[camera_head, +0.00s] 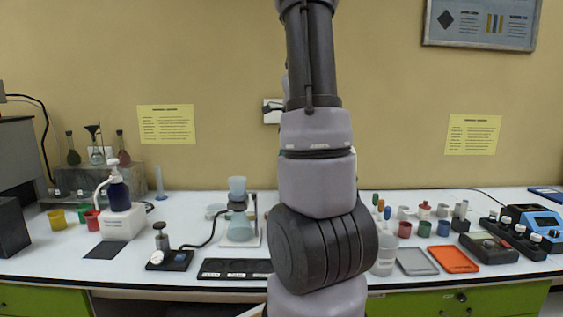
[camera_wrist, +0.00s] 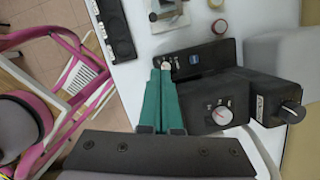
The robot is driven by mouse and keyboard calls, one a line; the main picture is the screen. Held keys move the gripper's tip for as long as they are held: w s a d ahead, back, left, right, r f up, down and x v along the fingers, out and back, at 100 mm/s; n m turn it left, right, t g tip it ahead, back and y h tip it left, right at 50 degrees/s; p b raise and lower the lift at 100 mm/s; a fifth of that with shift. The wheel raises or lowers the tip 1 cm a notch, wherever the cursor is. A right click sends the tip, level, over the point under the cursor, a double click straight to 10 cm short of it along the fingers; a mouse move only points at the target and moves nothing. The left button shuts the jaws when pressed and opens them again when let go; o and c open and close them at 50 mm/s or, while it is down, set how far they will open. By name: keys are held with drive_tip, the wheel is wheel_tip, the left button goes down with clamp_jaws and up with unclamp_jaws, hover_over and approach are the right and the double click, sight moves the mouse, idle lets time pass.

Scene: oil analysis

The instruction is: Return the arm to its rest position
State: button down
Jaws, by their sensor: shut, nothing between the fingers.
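My arm rises through the middle of the head view, in front of the bench, and its upper end leaves the top of the picture. My gripper is out of the head view. In the wrist view my gripper (camera_wrist: 160,88) shows green fingers held together, with nothing between them. It points over the bench edge, close to a black device with a dial (camera_wrist: 221,113). I cannot tell whether the fingertips touch the black panel (camera_wrist: 205,58) beyond them.
The white bench (camera_head: 330,262) carries a blue bottle on a white stand (camera_head: 120,195), a beaker (camera_head: 238,187), an orange tray (camera_head: 455,259), a grey tray (camera_head: 416,262) and a blue instrument (camera_head: 538,220). In the wrist view a pink-framed chair (camera_wrist: 60,95) stands on the floor to the left.

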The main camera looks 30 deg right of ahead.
drive_tip(key=s+a+r+n+t, duration=0.1)
drive_tip(key=s+a+r+n, duration=0.3)
drive_tip(key=a+n, duration=0.4)
drive_tip(key=s+a+r+n+t, duration=0.2)
drive_tip(key=s+a+r+n, duration=0.2)
drive_tip(key=s+a+n, duration=0.2)
drive_tip(key=s+a+r+n+t, duration=0.2)
drive_tip(key=s+a+r+n, duration=0.3)
drive_tip(key=a+n, duration=0.5)
drive_tip(key=shift+a+n, duration=0.25)
drive_tip(key=shift+n, duration=0.05)
